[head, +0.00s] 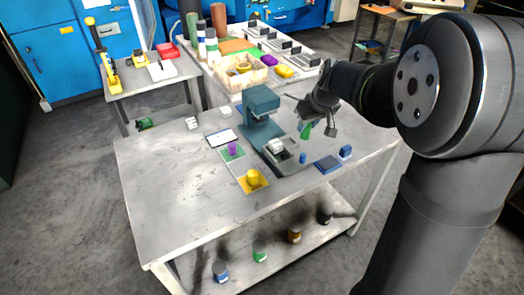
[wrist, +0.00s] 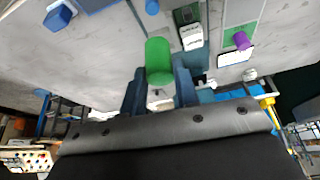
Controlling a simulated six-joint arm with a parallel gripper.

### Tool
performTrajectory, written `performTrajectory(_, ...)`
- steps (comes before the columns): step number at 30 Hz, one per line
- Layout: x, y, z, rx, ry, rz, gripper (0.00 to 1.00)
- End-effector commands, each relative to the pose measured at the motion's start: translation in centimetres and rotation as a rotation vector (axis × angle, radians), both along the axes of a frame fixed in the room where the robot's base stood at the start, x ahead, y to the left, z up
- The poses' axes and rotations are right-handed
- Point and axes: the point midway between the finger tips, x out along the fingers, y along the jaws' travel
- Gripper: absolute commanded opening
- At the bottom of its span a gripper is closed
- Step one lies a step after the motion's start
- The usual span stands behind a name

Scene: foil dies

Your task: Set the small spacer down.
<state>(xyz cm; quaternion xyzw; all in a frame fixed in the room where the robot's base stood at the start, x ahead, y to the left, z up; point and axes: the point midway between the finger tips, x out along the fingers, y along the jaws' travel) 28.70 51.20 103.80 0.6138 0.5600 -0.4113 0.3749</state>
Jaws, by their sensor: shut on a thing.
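My gripper (head: 314,122) is over the right part of the grey table, just right of the teal press. It is shut on a green cylinder (head: 305,133), seemingly the small spacer. In the wrist view the green cylinder (wrist: 158,58) sits between the two dark blue fingers of my gripper (wrist: 159,82). I cannot tell whether its lower end touches anything.
A small blue cylinder (head: 302,157), a blue mat (head: 327,165) and a blue block (head: 345,152) are nearby. The table's left and front areas are clear.

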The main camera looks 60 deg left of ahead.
Motion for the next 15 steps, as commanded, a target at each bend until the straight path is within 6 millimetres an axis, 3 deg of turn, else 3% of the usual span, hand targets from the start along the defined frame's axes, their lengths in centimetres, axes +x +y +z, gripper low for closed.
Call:
performTrajectory(1,-2.0,0.5,-0.2,0.002,0.001,0.048,0.0)
performTrajectory(6,-6.8,1.2,-0.9,0.002,-0.001,0.173,0.0)
performTrajectory(11,-9.2,1.9,-1.7,0.003,-0.002,0.223,0.0)
performTrajectory(15,-11.3,3.6,-3.4,0.001,-0.003,0.229,0.0)
